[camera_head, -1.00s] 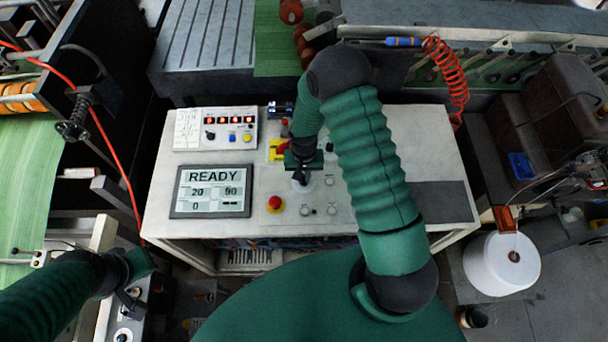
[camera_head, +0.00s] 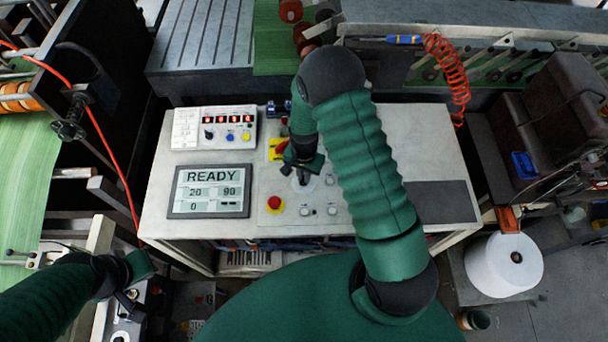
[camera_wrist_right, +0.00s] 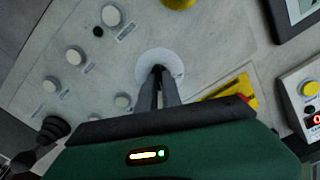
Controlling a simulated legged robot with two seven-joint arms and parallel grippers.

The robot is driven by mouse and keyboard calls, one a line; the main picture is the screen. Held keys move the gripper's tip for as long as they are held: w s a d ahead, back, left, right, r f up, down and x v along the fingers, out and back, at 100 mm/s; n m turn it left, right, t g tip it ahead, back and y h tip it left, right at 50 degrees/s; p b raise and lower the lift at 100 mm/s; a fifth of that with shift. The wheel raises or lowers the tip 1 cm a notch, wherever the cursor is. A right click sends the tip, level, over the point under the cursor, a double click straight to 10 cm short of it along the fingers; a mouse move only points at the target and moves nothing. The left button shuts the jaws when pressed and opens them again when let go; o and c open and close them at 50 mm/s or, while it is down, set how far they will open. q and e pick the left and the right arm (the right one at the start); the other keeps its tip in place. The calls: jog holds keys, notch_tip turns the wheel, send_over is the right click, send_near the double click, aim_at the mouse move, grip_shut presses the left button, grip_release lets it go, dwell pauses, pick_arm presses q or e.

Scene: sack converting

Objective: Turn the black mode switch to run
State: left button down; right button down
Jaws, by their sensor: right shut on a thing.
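The black mode switch sits on a round white dial plate (camera_wrist_right: 145,66) on the control panel. My right gripper (camera_head: 302,178) points down at it, and its two fingers are closed together on the switch at the plate's middle in the wrist view (camera_wrist_right: 158,72). The fingers hide nearly all of the knob, so I cannot read its position. My left gripper (camera_head: 132,296) hangs at the lower left, away from the panel; its jaws are too small and dark to judge.
The screen (camera_head: 210,191) reads READY, 20, 90 and 0. A red emergency button (camera_head: 274,203) and white buttons (camera_head: 306,211) lie close to the dial. A yellow-backed red switch (camera_head: 277,150) stands just behind. The panel's right side (camera_head: 425,150) is clear.

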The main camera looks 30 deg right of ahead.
pick_arm(q)
jog(key=shift+d+f, duration=0.1)
jog(key=shift+f, duration=0.1)
pick_arm(e)
jog(key=shift+a+m, duration=0.15)
jog(key=shift+m, duration=1.95)
pick_arm(q)
jog(key=shift+s, duration=0.1)
